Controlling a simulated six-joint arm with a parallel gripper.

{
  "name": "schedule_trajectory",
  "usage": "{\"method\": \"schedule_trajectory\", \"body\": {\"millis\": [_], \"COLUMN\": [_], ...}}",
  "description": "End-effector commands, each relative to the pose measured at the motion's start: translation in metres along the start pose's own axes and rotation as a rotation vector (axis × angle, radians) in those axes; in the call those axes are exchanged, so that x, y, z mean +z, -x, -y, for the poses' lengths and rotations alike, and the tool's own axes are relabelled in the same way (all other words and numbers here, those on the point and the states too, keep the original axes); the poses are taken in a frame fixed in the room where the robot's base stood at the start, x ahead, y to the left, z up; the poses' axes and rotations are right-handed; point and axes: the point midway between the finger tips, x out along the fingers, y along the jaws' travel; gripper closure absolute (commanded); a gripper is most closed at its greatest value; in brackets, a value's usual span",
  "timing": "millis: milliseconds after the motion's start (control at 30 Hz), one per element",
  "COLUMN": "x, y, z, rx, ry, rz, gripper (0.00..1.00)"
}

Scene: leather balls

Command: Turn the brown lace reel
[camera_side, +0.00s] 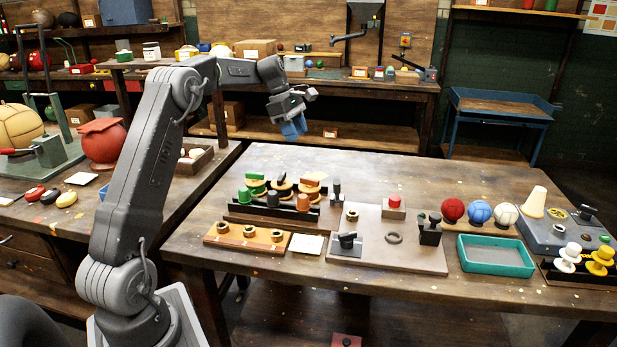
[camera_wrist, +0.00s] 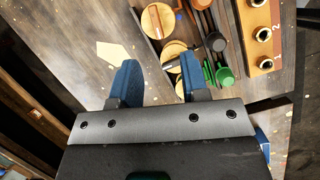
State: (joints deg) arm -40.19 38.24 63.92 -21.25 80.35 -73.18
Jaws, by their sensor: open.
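Three lace reels with pale wooden discs stand in a dark rack at the left of the table. The middle one, the brown lace reel (camera_side: 281,187), is between a green reel (camera_side: 255,182) and an orange reel (camera_side: 310,184). In the wrist view the middle wooden disc (camera_wrist: 173,49) lies beyond my fingers, partly overlapped by its neighbours. My gripper (camera_side: 293,129), with blue fingers, is open and empty, high above and behind the rack. Its fingers (camera_wrist: 158,68) touch nothing.
A wooden block with several metal-rimmed holes (camera_side: 248,237) lies in front of the rack. A board (camera_side: 388,250) with a red button (camera_side: 395,201) and dark fittings is to its right. Further right are three balls (camera_side: 480,212) and a teal tray (camera_side: 495,257). The table's back strip is clear.

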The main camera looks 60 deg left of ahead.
Motion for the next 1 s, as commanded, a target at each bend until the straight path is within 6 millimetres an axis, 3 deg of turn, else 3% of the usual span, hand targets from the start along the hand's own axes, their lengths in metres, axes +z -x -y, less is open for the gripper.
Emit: {"method": "schedule_trajectory", "body": {"millis": [33, 133, 367, 800, 1000], "x": [-0.012, -0.024, -0.026, -0.023, -0.022], "y": [-0.004, -0.007, -0.027, -0.114, -0.139], "z": [-0.006, -0.011, -0.012, -0.011, -0.011], "rx": [-0.003, -0.008, -0.012, -0.012, -0.010], "ry": [0.046, 0.102, 0.118, 0.115, 0.115], "rz": [0.011, 0.024, 0.029, 0.028, 0.029], "gripper": [0.58, 0.58, 0.58, 0.58, 0.58]}}
